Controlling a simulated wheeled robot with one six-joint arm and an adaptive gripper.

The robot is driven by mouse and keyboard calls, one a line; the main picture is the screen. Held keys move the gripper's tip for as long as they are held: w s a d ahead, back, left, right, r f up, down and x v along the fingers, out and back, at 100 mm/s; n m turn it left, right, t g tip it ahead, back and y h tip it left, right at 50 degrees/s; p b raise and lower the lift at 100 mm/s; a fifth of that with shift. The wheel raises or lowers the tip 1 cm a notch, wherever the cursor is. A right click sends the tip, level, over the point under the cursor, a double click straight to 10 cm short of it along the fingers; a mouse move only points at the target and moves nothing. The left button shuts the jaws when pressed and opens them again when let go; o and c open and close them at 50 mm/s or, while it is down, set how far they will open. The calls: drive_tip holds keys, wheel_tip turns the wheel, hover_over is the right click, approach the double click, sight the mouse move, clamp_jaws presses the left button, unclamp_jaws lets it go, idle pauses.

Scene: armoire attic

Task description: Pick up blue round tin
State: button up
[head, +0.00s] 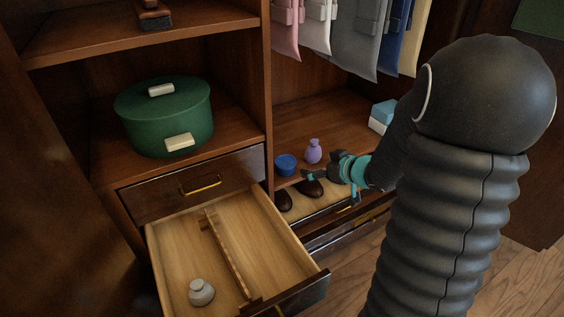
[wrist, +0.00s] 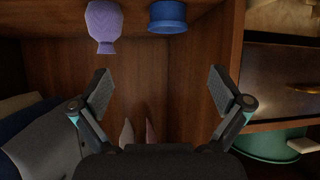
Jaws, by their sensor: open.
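The blue round tin (head: 285,165) stands on the wardrobe floor shelf, just left of a purple pouch-shaped item (head: 313,151). In the wrist view the tin (wrist: 168,16) shows at the top, right of the middle, with the purple item (wrist: 103,24) to its left. My gripper (head: 318,174) is at the front of that shelf, close to the right of the tin in the picture. In the wrist view my gripper (wrist: 161,86) has its two fingers wide apart with nothing between them. The tin appears beyond the fingertips, apart from them.
An open drawer (head: 178,232) with a divider and a grey weight-like object (head: 201,292) juts out at lower left. A green round box (head: 166,118) sits above it. Garments (head: 352,38) hang over the shelf. Dark shoes (head: 311,188) lie below it. Pale-blue boxes (head: 382,114) stand at right.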

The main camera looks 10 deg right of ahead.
drive_tip(key=f, duration=0.1)
drive_tip(key=b, duration=0.1)
approach(286, 161)
drive_tip(key=shift+w+a+f+y, duration=0.2)
drive_tip(key=shift+w+f, duration=0.2)
drive_tip(key=shift+f, duration=0.15)
drive_tip(key=shift+w+a+f+y, duration=0.1)
drive_tip(key=shift+w+f+y, duration=0.1)
drive_tip(key=shift+w+f, duration=0.3)
drive_tip(key=shift+r+b+x, duration=0.15)
drive_tip(key=shift+b+x, duration=0.15)
drive_tip(key=shift+x, duration=1.3)
drive_tip(key=shift+r+b+x, duration=0.15)
drive_tip(key=shift+b+x, duration=0.15)
drive_tip(key=shift+x, duration=1.3)
drive_tip(key=shift+w, duration=0.15)
drive_tip(key=c, duration=1.2)
